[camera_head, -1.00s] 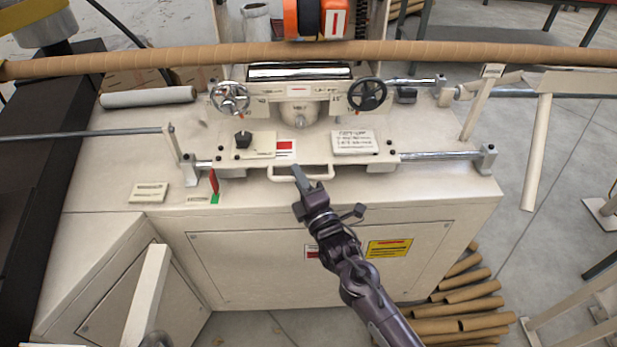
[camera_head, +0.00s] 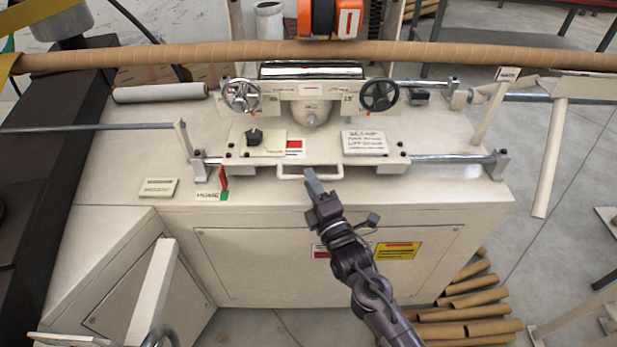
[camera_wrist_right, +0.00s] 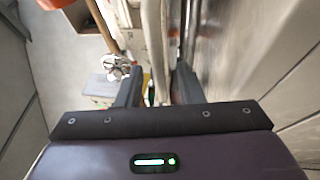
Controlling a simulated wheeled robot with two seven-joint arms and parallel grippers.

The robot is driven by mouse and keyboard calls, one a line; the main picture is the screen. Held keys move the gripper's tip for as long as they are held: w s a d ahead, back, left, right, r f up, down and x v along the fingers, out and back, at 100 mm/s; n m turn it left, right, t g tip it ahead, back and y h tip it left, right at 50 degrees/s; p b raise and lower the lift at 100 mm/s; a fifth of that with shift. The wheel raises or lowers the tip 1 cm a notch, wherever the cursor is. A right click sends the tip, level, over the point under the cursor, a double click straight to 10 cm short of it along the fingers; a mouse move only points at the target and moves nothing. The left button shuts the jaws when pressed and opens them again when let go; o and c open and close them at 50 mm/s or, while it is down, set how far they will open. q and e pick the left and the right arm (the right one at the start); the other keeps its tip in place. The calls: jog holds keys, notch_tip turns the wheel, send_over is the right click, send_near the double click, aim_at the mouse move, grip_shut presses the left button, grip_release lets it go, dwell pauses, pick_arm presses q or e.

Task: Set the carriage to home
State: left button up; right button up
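The carriage (camera_head: 322,150) is a cream plate on two steel rails at the machine's front, with two handwheels and a black knob. A pale loop handle (camera_head: 335,177) sticks out from its front edge. A red pointer (camera_head: 223,178) stands at the carriage's lower left, beside a green mark (camera_head: 225,196) and a HOME label (camera_head: 207,195). My right gripper (camera_head: 312,180) is at the handle, overlapping its middle; I cannot tell whether it touches. My left gripper is not in view.
A long brown tube (camera_head: 420,55) runs across behind the carriage. The cabinet front (camera_head: 270,265) drops below my right gripper. A cream post (camera_head: 152,290) stands at lower left. Several brown tubes (camera_head: 470,315) lie on the floor at lower right.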

jog(key=v, duration=0.5)
jog(key=shift+s+d, duration=0.1)
jog(key=shift+s, duration=0.2)
jog(key=s+d+f+m+g+h, duration=0.2)
jog(key=s+d+f+m+g, duration=0.15)
jog(key=f, duration=0.85)
jog(key=s+d+f+m+g+h, duration=0.2)
jog(key=s+d+f+m, duration=0.2)
jog(key=f, duration=0.8)
jog(key=s+d+f+m+g+h, duration=0.2)
jog(key=s+d+f+m+g, duration=0.15)
jog(key=f, duration=0.85)
jog(key=s+d+f+m+g, duration=0.2)
jog(key=s+f, duration=0.3)
jog(key=s, duration=0.5)
jog(key=s+d+f+m+g+h+p, duration=0.1)
jog(key=s+d+f+m+g, duration=0.2)
jog(key=s, duration=0.7)
jog(key=s+d+f+m+g+h, duration=0.1)
jog(key=s+d+f+m+g, duration=0.2)
jog(key=s, duration=0.7)
notch_tip(320, 180, down, 4)
jog(key=shift+s+d+m, duration=0.4)
jog(key=shift+d+m, duration=0.65)
jog(key=shift+m, duration=0.15)
